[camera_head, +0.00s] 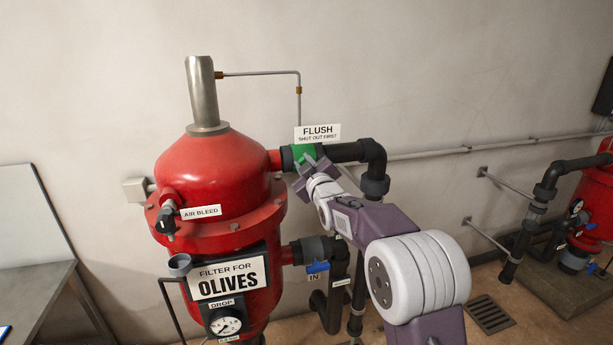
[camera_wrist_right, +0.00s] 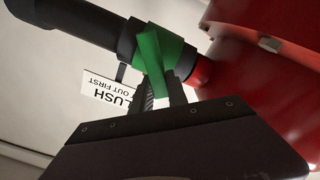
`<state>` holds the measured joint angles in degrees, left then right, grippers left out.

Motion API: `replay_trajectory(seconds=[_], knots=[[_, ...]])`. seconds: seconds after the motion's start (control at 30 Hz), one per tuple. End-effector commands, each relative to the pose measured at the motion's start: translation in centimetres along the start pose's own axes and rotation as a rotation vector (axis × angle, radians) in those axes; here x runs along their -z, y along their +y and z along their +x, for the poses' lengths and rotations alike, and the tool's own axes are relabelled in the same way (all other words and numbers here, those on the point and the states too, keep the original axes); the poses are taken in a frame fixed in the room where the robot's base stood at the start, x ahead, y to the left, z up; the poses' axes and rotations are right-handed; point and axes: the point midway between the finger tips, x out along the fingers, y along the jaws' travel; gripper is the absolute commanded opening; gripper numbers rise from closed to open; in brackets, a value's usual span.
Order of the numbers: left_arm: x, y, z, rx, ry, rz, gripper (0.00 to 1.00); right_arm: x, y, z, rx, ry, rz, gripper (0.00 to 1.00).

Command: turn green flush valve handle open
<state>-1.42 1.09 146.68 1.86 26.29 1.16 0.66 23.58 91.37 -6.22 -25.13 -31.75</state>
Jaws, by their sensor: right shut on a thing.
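The green flush valve handle (camera_head: 304,152) sits on the black pipe at the upper right of the red filter, under the FLUSH sign (camera_head: 318,133). In the right wrist view the green handle (camera_wrist_right: 154,62) is a flat bar crossing the green valve body. My right gripper (camera_head: 312,163) reaches up to it from the lower right, and its fingers (camera_wrist_right: 160,92) are closed on the handle, one on each side. The handle's end between the fingers is partly hidden. My left gripper is not in view.
The red filter tank (camera_head: 212,165) stands just left of the valve. A blue-handled inlet valve (camera_head: 317,267) is below. A black elbow pipe (camera_head: 372,160) runs to the right. A metal table (camera_head: 35,290) stands at the far left, and another red tank (camera_head: 597,200) at the right.

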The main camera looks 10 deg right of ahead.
Motion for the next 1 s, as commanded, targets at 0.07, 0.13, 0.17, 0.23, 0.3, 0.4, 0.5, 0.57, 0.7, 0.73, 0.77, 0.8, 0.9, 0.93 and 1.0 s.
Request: replay_trajectory(seconds=[0.07, 0.13, 0.17, 0.23, 0.3, 0.4, 0.5, 0.57, 0.7, 0.73, 0.77, 0.8, 0.9, 0.93, 1.0], knots=[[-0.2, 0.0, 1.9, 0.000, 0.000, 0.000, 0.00, -0.8, -0.7, 0.0, 0.001, -0.002, -0.069, 0.00], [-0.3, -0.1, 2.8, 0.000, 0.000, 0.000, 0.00, -0.8, -0.9, 0.0, 0.001, -0.002, -0.135, 0.00], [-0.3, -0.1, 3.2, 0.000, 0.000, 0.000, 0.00, -0.8, -0.9, 0.0, 0.001, -0.002, -0.164, 0.00], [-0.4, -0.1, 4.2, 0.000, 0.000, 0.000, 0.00, -0.8, -1.1, 0.0, 0.001, -0.002, -0.230, 0.00], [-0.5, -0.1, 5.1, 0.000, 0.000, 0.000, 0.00, -0.9, -1.3, 0.0, 0.001, -0.003, -0.297, 0.00], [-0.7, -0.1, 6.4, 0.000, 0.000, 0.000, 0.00, -1.0, -1.5, 0.0, 0.002, -0.002, -0.392, 0.00], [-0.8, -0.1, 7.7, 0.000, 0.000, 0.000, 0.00, -1.0, -1.7, 0.0, 0.001, -0.001, -0.485, 0.00], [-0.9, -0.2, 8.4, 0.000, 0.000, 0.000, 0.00, -1.0, -1.8, 0.0, 0.001, -0.002, -0.539, 0.00], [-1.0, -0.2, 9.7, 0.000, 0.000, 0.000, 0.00, -1.1, -1.9, 0.0, 0.000, -0.002, -0.654, 0.00], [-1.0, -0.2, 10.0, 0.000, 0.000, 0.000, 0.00, -1.1, -1.9, 0.0, 0.001, -0.002, -0.678, 0.00], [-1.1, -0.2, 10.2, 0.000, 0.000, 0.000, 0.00, -1.1, -1.9, 0.0, 0.001, -0.002, -0.700, 0.00], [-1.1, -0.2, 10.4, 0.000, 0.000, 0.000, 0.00, -1.1, -1.9, 0.0, 0.000, -0.002, -0.727, 0.00], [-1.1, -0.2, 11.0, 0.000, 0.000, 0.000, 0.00, -1.1, -2.0, 0.0, 0.000, -0.002, -0.789, 0.00], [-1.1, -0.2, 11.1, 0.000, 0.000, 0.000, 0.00, -1.1, -2.0, 0.0, 0.000, -0.002, -0.804, 0.00], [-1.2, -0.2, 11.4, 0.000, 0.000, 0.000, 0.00, -1.1, -2.0, 0.0, 0.000, -0.002, -0.838, 0.00]])
